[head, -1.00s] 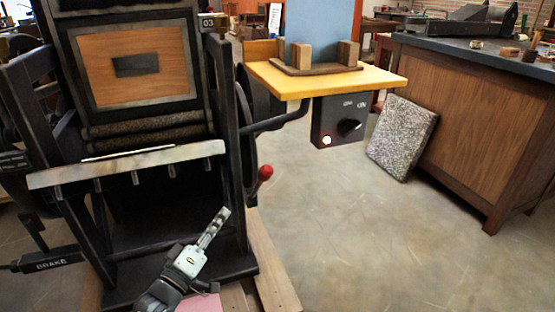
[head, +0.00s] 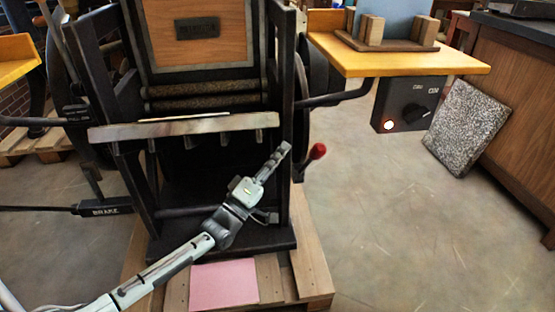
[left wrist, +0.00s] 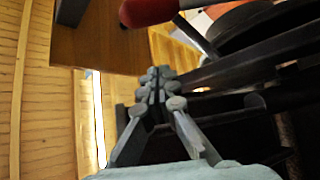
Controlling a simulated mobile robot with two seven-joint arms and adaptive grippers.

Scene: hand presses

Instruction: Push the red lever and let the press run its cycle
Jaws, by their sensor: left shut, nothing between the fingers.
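The red lever knob (head: 317,151) sits at the right side of the dark press frame (head: 284,110), low down, on a short dark arm. My left gripper (head: 284,150) is shut and empty, its fingertips a little left of the knob and apart from it in the picture. In the left wrist view the red knob (left wrist: 148,10) shows at the top edge, beyond the shut fingertips (left wrist: 158,75). The press bed (head: 185,127) is a pale bar across the front. The right gripper is not in view.
A yellow shelf (head: 400,62) with a dark switch box (head: 405,103) juts out on the right. A BRAKE pedal (head: 102,208) stands at the left. A pink sheet (head: 224,284) lies on the wooden pallet (head: 313,270). A speckled slab (head: 466,128) leans on the cabinet; open floor lies between.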

